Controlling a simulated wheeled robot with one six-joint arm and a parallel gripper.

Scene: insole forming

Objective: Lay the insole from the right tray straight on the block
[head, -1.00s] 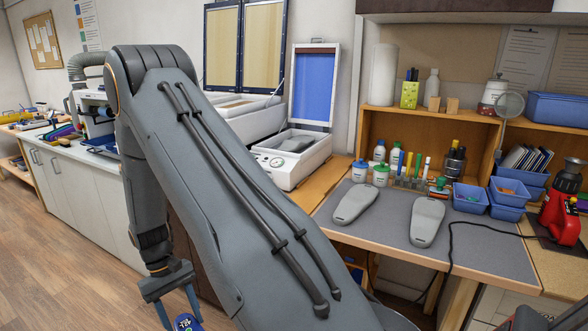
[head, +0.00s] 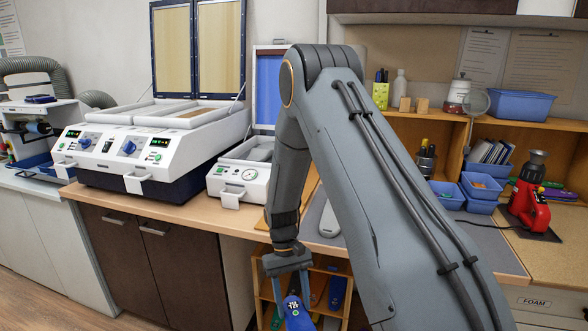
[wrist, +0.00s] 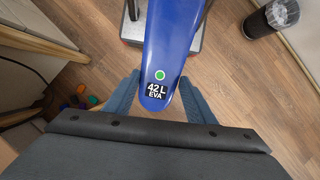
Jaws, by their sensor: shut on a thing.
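My gripper (head: 292,300) hangs low in front of the bench in the head view. It is shut on a blue insole (head: 297,312), mostly cut off by the lower edge there. The white machine with two raised lids has a left tray and a right tray (head: 205,112). A small press (head: 240,178) with a raised lid holds a grey shape, partly hidden. A grey foot-shaped block (head: 327,220) on the mat is partly behind my arm.
A shelf (head: 262,290) with coloured insoles stands under the bench, behind my gripper. Blue bins (head: 482,186) and a red device (head: 527,200) are at the right. A black waste bin (wrist: 277,14) stands on the floor in the wrist view.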

